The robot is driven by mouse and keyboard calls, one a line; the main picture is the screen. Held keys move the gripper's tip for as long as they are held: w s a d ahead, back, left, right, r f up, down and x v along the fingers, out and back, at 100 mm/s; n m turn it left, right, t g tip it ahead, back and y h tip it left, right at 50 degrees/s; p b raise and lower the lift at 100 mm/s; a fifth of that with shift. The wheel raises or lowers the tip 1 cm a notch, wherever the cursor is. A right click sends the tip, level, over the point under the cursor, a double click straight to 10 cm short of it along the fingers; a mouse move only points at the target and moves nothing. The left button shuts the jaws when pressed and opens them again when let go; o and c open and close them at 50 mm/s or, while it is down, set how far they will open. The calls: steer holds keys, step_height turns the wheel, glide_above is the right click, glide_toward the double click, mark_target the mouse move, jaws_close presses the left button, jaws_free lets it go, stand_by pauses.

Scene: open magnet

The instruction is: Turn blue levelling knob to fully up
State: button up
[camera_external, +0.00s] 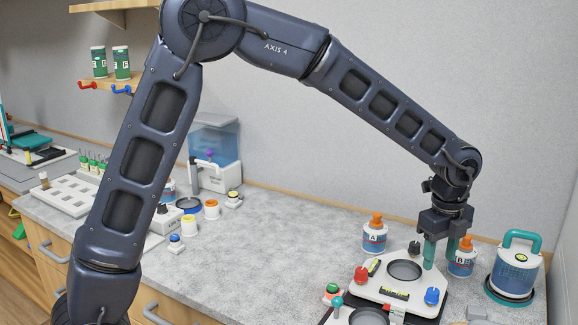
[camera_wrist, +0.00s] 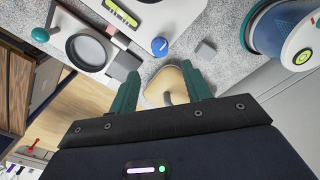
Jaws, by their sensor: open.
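The blue levelling knob (camera_external: 432,296) is at the right front corner of a white plate (camera_external: 395,290) on the right part of the bench. In the wrist view the blue knob (camera_wrist: 159,46) shows beyond my fingertips, on the edge of the white plate. My gripper (camera_external: 441,258) points down near the back right of the plate, with its two green fingers apart. In the wrist view my gripper (camera_wrist: 160,72) is open, with nothing held between the fingers. The knob is clear of both fingers. Its turned position cannot be read.
A red knob (camera_external: 361,275) and a dark knob (camera_external: 414,248) stand on the plate around a round dish (camera_external: 404,270). Bottle A (camera_external: 375,236) and bottle B (camera_external: 462,260) stand behind. A blue-white canister (camera_external: 515,265) stands right. A grey cube (camera_wrist: 205,48) lies beside the plate. The bench middle is clear.

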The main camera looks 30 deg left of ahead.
mark_target(433, 291)
step_height(433, 291, down, 9)
steer(key=shift+w+f, duration=0.15)
steer(key=shift+f, duration=0.05)
stand_by(0.4)
steer(key=c, duration=1)
